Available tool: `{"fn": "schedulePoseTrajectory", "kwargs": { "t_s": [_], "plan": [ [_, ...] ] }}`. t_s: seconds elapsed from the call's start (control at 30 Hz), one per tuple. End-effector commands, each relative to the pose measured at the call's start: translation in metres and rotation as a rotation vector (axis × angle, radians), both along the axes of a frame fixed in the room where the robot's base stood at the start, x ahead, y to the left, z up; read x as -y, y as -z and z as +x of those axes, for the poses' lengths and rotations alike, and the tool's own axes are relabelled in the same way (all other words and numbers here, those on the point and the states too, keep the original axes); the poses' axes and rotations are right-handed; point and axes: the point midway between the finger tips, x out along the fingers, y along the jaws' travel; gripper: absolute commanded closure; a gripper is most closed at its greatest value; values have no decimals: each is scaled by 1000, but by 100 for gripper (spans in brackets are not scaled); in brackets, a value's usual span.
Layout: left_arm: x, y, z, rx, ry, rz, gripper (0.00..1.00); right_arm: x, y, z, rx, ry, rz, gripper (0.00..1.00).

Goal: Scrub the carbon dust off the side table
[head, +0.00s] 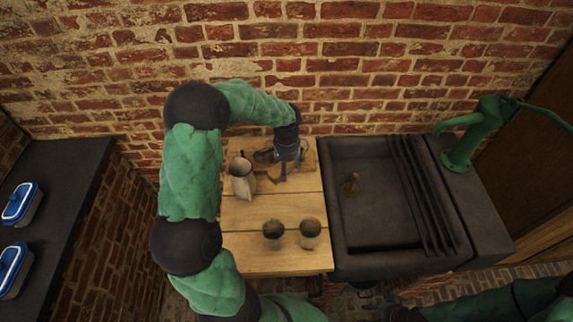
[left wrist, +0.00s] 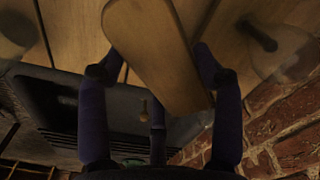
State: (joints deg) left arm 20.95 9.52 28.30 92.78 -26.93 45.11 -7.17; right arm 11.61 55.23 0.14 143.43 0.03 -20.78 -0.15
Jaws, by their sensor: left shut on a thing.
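The wooden side table (head: 245,215) stands left of the sink. My left gripper (head: 283,172) points down over its back part. In the left wrist view, its fingers close on both sides of a flat tan wooden block with rounded corners (left wrist: 158,50), which looks like the back of a scrubbing brush. Any bristles are hidden underneath. In the head view the gripper mostly covers the block. I cannot make out the carbon dust clearly. My right gripper (head: 388,312) is a dark shape at the bottom edge, and its fingers do not show clearly.
A metal pitcher (head: 242,178) stands just left of my left gripper. Two dark-topped jars (head: 273,234) (head: 310,233) stand near the table's front edge. The dark sink (head: 375,248) adjoins at right, with a green pump (head: 462,150). Blue-lidded boxes (head: 20,203) lie on the left counter.

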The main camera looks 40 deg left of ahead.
Motion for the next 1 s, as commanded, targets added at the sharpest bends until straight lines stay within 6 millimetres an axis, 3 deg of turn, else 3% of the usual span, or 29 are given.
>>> {"fn": "schedulePoseTrajectory", "kwargs": {
  "t_s": [0.6,1.0],
  "plan": [
    [0,52,0,-1,-1,-1,60,0,37,0,0,0,0,60],
    [0,57,0,0,-1,0,60,0,40,0,0,0,0,60]
  ]
}}
